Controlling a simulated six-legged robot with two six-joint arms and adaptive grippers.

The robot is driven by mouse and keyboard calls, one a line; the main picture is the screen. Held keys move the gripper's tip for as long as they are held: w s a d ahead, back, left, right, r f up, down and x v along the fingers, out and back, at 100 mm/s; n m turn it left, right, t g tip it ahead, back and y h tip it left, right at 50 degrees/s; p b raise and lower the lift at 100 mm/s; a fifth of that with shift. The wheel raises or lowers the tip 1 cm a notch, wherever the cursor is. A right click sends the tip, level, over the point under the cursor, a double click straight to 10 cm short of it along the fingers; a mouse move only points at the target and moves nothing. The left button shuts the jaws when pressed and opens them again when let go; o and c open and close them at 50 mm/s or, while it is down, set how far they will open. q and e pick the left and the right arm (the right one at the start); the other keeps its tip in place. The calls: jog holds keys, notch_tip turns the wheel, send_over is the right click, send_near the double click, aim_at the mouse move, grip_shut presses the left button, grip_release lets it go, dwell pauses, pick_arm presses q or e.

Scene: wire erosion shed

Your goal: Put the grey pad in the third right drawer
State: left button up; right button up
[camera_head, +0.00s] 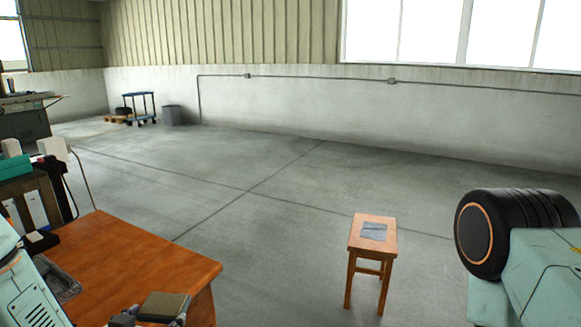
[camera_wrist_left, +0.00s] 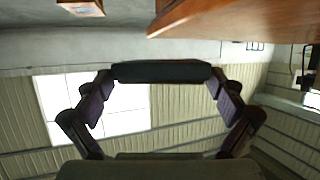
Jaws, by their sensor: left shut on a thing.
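My left gripper (camera_head: 152,317) is at the bottom of the head view, by the front edge of the wooden desk (camera_head: 130,258). It is shut on the grey pad (camera_head: 165,305), a thick dark slab with an olive-grey top. In the left wrist view the pad (camera_wrist_left: 162,72) shows as a dark bar between the two fingers. The desk also shows in the wrist view (camera_wrist_left: 240,18), at its top edge. No drawer fronts show in either view. My right gripper is out of view.
A wooden stool (camera_head: 361,245) with a flat grey sheet (camera_head: 373,231) on its seat stands on the open floor right of the desk. A dark mesh-like tray (camera_head: 62,284) lies at the desk's left. A blue cart (camera_head: 139,106) and grey bin (camera_head: 175,115) stand far back.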

pick_arm(q)
jog(key=shift+s+d+r+m+g+h, duration=2.6)
jog(key=shift+s+d+r+m+h, duration=1.85)
jog(key=shift+s, duration=1.9)
notch_tip(320, 180, down, 7)
jog(key=s+d, duration=0.1)
jog(key=shift+s+d+r, duration=0.2)
jog(key=shift+d, duration=0.05)
jog(key=shift+s, duration=0.1)
